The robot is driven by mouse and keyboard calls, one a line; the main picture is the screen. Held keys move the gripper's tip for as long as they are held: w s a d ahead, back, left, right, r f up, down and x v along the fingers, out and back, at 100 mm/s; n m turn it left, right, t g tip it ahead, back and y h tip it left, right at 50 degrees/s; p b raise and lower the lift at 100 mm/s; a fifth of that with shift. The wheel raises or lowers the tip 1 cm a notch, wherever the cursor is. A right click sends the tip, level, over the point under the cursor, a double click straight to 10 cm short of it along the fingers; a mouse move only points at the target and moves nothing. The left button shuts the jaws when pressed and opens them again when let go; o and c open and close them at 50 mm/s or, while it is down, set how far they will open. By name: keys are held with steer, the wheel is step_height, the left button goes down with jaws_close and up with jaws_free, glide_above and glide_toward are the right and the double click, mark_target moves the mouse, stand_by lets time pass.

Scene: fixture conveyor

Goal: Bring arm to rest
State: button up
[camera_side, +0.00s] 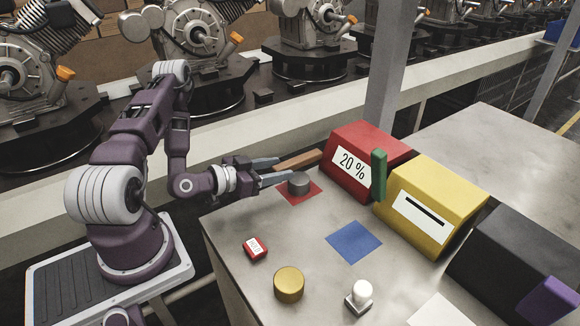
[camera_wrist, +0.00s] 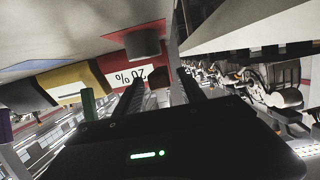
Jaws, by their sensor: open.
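My gripper (camera_side: 282,168) is open at the left back of the grey table (camera_side: 310,235), with its two fingers pointing right. A dark grey cylinder (camera_side: 299,184) stands on a red square (camera_side: 284,189) close to the fingertips. In the wrist view my fingers (camera_wrist: 162,82) are spread apart, and the cylinder (camera_wrist: 142,46) shows beyond their tips, not gripped. Whether a finger touches it I cannot tell.
A brown bar (camera_side: 297,161) lies behind the cylinder. A blue square (camera_side: 354,242), red-white block (camera_side: 255,248), yellow cylinder (camera_side: 289,284) and white-topped piece (camera_side: 359,293) lie in front.

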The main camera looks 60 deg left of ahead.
steer(key=shift+s+r, duration=0.2)
steer(key=shift+s, duration=0.35)
steer(key=w+r+m, duration=0.1)
steer(key=w+d+r+m+h, duration=0.1)
steer(key=w+r, duration=0.1)
steer(key=shift+r+g, duration=0.2)
steer(key=shift+g, duration=0.1)
steer(key=m+g, duration=0.1)
steer(key=w+d+r+m+g, duration=0.1)
steer(key=g, duration=0.1)
steer(key=shift+w+d+r+m, duration=0.1)
steer(key=shift+w+d+m, duration=0.1)
steer(key=shift+m, duration=0.1)
steer(key=s+d+r+n+g+y, duration=0.25)
steer(key=s+r+g, duration=0.2)
steer(key=r, duration=0.55)
steer(key=s+d+r+n, duration=0.1)
steer(key=s+d+r, duration=0.3)
steer(key=s, duration=0.5)
steer(key=s+d+r+n+g+h, duration=0.1)
steer(key=s+d+r, duration=0.2)
steer(key=s+d, duration=0.4)
steer(key=s, duration=0.3)
steer(key=shift+s+d+r, duration=0.15)
steer(key=shift+s+r, duration=0.05)
steer(key=shift+r, duration=0.15)
